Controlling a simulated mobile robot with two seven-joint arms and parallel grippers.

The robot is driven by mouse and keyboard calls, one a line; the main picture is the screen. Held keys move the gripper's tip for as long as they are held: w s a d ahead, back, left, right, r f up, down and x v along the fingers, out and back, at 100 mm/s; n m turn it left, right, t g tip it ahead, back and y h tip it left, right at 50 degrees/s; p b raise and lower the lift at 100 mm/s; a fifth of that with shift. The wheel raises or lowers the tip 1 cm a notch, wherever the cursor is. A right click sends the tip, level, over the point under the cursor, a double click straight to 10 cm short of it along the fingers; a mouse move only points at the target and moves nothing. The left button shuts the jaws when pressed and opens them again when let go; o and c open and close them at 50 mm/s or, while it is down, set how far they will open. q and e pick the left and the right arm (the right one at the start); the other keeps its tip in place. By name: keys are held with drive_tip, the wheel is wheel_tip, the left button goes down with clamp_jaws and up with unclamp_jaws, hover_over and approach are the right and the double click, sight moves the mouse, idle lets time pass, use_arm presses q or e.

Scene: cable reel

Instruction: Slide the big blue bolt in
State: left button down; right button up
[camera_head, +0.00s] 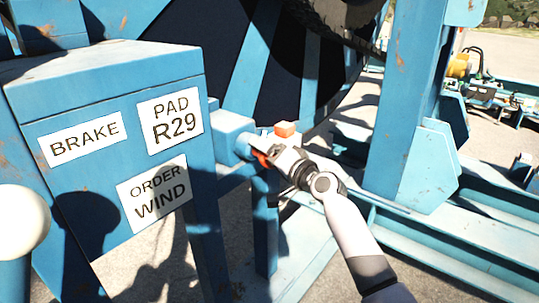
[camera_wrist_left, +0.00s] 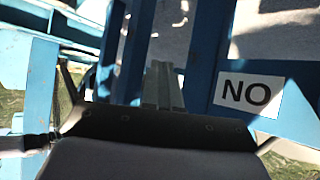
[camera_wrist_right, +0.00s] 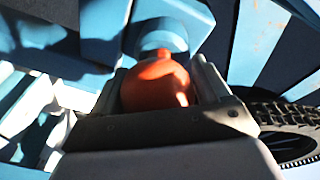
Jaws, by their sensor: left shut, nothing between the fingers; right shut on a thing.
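The big blue bolt (camera_head: 243,146) shows as a short round blue stub at the blue housing (camera_head: 230,122) right of the labelled box; it also shows in the right wrist view (camera_wrist_right: 158,38). My right gripper (camera_head: 264,155) is shut on an orange-red knob (camera_head: 259,158) at the bolt's near end. In the right wrist view the rounded knob (camera_wrist_right: 156,86) sits between the fingers, in front of the blue round part. The fingers hide part of the knob. My left gripper (camera_wrist_left: 163,84) is shut and empty, and shows only in the left wrist view.
The blue box (camera_head: 100,75) carries labels BRAKE, PAD R29 and ORDER WIND. A small orange block (camera_head: 285,129) shows just above my right gripper. A white ball-topped lever (camera_head: 22,222) stands at the left edge. A blue upright (camera_head: 405,110) stands to the right. A NO sign (camera_wrist_left: 248,94) is near my left gripper.

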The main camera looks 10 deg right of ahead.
drive_tip(key=o, duration=1.1)
drive_tip(key=shift+f, duration=0.1)
drive_tip(key=shift+o, duration=1.3)
drive_tip(key=shift+w+f, duration=0.1)
drive_tip(key=shift+w, duration=0.1)
drive_tip(key=shift+s, duration=0.15)
drive_tip(key=v, duration=0.7)
drive_tip(key=shift+p, duration=0.45)
